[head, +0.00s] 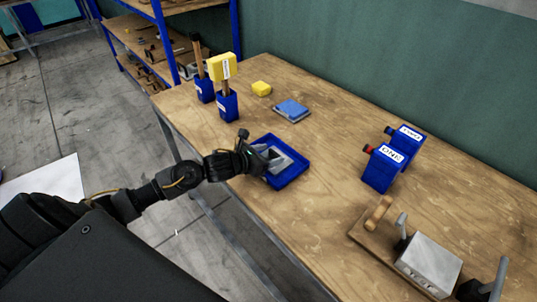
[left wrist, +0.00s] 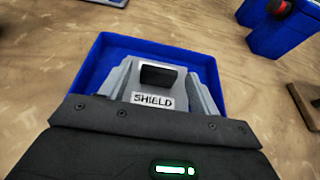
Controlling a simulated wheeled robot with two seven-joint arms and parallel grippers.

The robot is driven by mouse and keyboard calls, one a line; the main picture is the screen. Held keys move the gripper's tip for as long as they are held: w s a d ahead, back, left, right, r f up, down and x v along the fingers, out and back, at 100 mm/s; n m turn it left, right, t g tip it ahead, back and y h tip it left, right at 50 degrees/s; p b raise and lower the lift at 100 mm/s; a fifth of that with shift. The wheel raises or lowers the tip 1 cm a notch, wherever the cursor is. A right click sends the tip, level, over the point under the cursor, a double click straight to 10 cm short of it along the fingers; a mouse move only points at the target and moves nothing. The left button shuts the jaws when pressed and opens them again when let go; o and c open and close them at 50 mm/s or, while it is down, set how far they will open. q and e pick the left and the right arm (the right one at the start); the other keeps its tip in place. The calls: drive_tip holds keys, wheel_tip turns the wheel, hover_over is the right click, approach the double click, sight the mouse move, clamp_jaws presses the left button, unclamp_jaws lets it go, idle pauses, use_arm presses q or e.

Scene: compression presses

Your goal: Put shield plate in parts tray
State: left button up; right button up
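The blue parts tray (head: 299,178) lies on the wooden bench near its front edge. The left wrist view also shows its blue wall (left wrist: 92,58). The pale grey shield plate (left wrist: 153,101), with a SHIELD label and a black grip block, is inside the tray's outline in that view. My left gripper (head: 268,157) is low over the tray. Its grey fingers stand apart on either side of the black block, with gaps visible. Whether the plate rests fully on the tray floor is hidden. My right gripper is not in view.
A press-like fixture (head: 430,263) with a wooden handle is nearer right. A blue slab (head: 292,110), a yellow block (head: 262,88) and blue holders (head: 228,106) with upright tools are behind the tray. The bench middle is clear.

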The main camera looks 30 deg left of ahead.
use_arm(q)
drive_tip(key=shift+r, duration=0.2)
drive_tip(key=b+v, duration=0.2)
drive_tip(key=v, duration=0.9)
drive_tip(key=shift+s+f, duration=0.15)
drive_tip(key=shift+s+a+r, duration=0.15)
drive_tip(key=shift+s+r, duration=0.15)
drive_tip(key=shift+s, duration=0.05)
